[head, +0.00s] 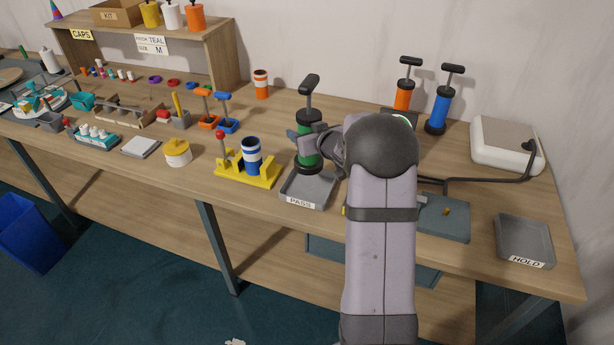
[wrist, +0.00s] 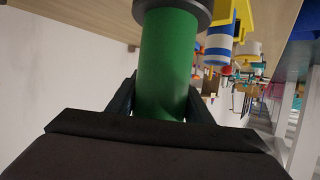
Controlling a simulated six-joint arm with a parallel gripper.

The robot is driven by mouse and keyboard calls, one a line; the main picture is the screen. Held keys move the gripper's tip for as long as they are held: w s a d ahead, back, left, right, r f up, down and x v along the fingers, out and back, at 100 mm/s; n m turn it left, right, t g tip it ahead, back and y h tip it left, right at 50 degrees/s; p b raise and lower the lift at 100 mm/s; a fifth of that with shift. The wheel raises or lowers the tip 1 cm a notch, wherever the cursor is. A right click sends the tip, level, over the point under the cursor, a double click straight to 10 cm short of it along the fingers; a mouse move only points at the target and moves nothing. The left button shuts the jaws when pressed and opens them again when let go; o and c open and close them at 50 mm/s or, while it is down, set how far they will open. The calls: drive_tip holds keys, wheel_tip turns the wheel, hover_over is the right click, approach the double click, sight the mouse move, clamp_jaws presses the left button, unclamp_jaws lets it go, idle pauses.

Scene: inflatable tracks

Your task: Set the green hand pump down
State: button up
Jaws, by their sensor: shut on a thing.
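The green hand pump (head: 309,151) has a black T-shaped handle on top and a dark base. It stands upright at the back edge of the PASS tray (head: 309,190) in the head view; I cannot tell whether its base touches the table. My gripper (head: 312,143) is shut around the green barrel from the right side. In the wrist view the green barrel of the pump (wrist: 168,60) fills the middle, with my gripper's dark fingers (wrist: 158,95) on both sides of it. My arm hides part of the table to the right of the pump.
A yellow stand (head: 247,178) with a blue-and-white cylinder is left of the PASS tray. An orange pump (head: 404,92) and a blue pump (head: 439,108) stand at the back right. A white box (head: 507,145) and the HOLD tray (head: 524,238) are at the right. The PASS tray looks empty.

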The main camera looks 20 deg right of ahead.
sight(313, 163)
drive_tip(key=shift+f+p, duration=0.5)
drive_tip(key=shift+f, duration=4.05)
drive_tip(key=shift+f, duration=0.15)
drive_tip(key=o, duration=1.4)
drive_tip(key=shift+f, duration=0.1)
drive_tip(key=shift+s+r, duration=0.1)
drive_tip(key=shift+r, duration=0.1)
drive_tip(key=b+v, duration=0.2)
drive_tip(key=v, duration=1)
